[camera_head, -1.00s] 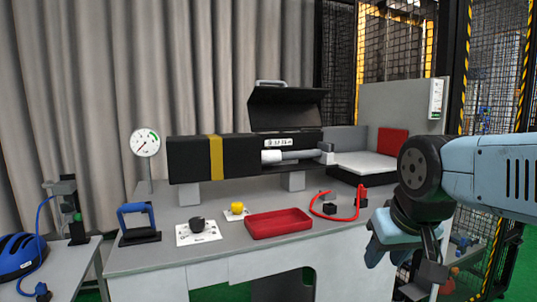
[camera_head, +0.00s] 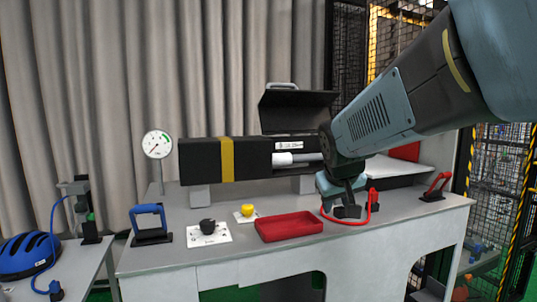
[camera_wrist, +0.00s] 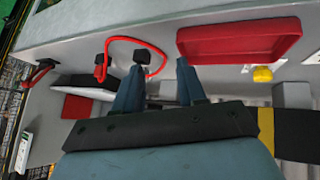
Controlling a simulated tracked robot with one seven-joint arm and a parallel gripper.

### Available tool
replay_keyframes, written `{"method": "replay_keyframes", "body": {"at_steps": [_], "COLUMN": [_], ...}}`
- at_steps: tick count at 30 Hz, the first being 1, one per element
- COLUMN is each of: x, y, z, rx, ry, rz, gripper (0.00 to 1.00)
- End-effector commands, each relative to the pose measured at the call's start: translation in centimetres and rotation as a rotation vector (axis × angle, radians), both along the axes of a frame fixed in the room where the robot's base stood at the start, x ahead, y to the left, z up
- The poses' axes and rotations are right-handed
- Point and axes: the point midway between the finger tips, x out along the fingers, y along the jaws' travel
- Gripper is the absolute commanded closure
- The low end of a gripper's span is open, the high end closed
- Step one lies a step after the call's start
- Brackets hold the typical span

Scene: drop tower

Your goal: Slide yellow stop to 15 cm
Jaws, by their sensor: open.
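No part is plainly a sliding stop with a scale. Two yellow things show: a yellow band (camera_head: 226,159) around the long black housing (camera_head: 203,162), and a yellow knob (camera_head: 248,210) on a small white plate on the bench. I cannot tell whether either is the stop. The knob also shows in the wrist view (camera_wrist: 262,74). My gripper (camera_head: 347,206) is over the right part of the bench, in front of the housing's open end, by the red cord. My arm hides part of the housing's right end.
A red tray (camera_head: 289,226) lies at the bench's middle front. A red cord (camera_head: 375,200) with black blocks is beside my gripper. The housing's lid (camera_head: 298,108) is raised.

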Motion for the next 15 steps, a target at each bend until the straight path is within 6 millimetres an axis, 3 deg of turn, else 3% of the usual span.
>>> {"method": "replay_keyframes", "body": {"at_steps": [3,15], "x": [4.4,17.1], "y": [1.4,5.6], "z": [-0.1,1.2], "rx": [-0.006,0.091], "ry": [-0.027,-0.179], "rz": [0.041,0.191], "gripper": [0.6,0.6]}}
